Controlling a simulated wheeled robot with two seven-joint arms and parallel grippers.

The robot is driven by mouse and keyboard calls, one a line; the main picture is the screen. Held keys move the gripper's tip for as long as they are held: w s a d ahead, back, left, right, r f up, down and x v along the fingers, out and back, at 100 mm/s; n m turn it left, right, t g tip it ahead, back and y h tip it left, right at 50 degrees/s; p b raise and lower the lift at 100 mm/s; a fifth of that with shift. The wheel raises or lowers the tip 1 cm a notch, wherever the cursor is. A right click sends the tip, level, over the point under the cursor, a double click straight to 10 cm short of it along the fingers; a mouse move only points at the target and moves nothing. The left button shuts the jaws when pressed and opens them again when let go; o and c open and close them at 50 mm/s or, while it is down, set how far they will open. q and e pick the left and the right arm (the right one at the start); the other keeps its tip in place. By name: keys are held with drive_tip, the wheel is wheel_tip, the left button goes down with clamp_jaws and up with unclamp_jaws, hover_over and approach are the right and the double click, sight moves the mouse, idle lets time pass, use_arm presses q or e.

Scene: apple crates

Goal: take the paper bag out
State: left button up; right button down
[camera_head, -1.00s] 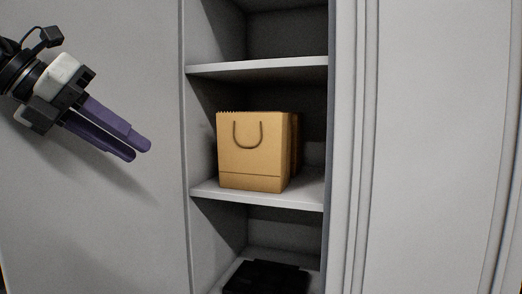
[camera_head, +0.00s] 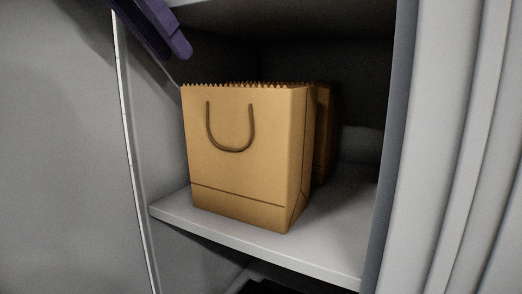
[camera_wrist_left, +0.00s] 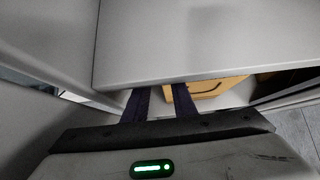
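The brown paper bag (camera_head: 235,165) stands upright on a shelf of the cabinet, with its dark looped handle on the front and a zigzag top edge. My left gripper (camera_head: 178,42) shows its purple fingers at the upper left, above and to the left of the bag and apart from it in the picture. In the left wrist view its two fingers (camera_wrist_left: 160,95) are apart with nothing held between them. Part of the bag (camera_wrist_left: 212,86) shows there beyond the right finger, under a grey board. My right gripper is not in view.
The grey shelf (camera_head: 335,240) has bare room right of the bag. Another brown item (camera_head: 325,135), partly hidden, stands behind it. An upper shelf (camera_head: 290,20) lies above; cabinet walls stand on both sides. A dark thing (camera_head: 265,286) is below.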

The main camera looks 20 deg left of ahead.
use_arm(q)
drive_tip(key=x, duration=0.5)
drive_tip(key=s+f+x, duration=0.1)
drive_tip(key=x, duration=0.2)
drive_tip(key=shift+p, duration=0.3)
drive_tip(key=shift+w+f, duration=0.35)
drive_tip(key=shift+w, duration=0.05)
drive_tip(key=shift+c, duration=0.2)
clamp_jaws()
